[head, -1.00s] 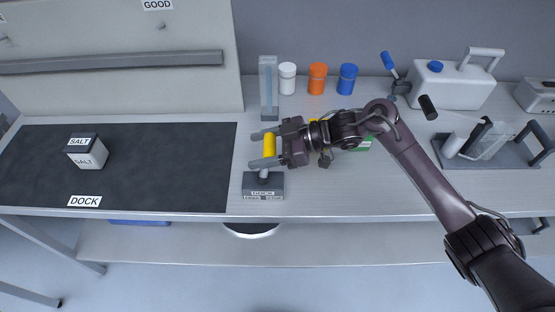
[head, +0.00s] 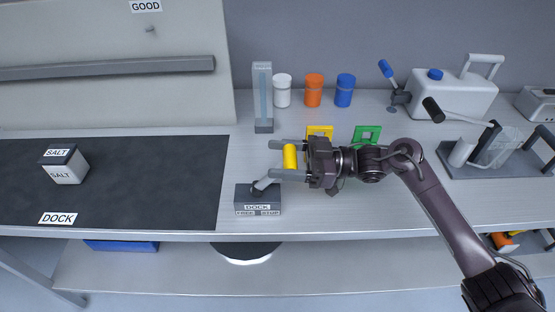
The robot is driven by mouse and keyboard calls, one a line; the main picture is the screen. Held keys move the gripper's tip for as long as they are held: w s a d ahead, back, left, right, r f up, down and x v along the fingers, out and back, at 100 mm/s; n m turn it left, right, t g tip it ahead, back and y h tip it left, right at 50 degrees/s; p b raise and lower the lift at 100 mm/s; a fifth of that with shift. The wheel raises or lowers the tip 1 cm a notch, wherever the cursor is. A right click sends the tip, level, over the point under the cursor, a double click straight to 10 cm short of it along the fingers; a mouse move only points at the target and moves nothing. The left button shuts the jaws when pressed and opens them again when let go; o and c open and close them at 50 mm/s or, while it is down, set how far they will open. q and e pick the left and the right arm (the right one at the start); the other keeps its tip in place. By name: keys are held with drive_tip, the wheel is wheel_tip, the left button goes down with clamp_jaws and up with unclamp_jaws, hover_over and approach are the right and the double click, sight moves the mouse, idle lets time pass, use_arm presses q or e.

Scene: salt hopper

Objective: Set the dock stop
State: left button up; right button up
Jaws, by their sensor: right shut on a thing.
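The dock stop is a small dark grey box (head: 256,197) labelled DOCK, with FREE at its left and STOP at its right on the front. Its grey lever rises from the top and leans to the right, ending in a yellow handle (head: 290,157). My right gripper (head: 289,158) is shut on the yellow handle, with one finger on the far side and one on the near side. My left gripper is not in view.
A dark dock mat (head: 120,195) on the left bears a salt box (head: 64,164). Behind stand a clear column (head: 262,97) and white, orange and blue jars (head: 314,90). Yellow (head: 320,132) and green (head: 368,134) frames lie beyond my gripper. A white jug (head: 452,92) is at right.

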drive_tip(key=shift+w+d+f, duration=0.1)
drive_tip(key=shift+d, duration=0.1)
drive_tip(key=o, duration=1.4)
drive_tip(key=shift+d, duration=0.15)
drive_tip(key=shift+d+f, duration=0.1)
drive_tip(key=shift+d, duration=0.1)
drive_tip(key=d+b, duration=0.1)
drive_tip(key=d, duration=0.1)
drive_tip(key=d+b, duration=0.1)
drive_tip(key=d, duration=0.4)
drive_tip(key=shift+w+d+f+b, duration=0.1)
drive_tip(key=shift+d+f+b, duration=0.1)
drive_tip(key=shift+f+b, duration=0.15)
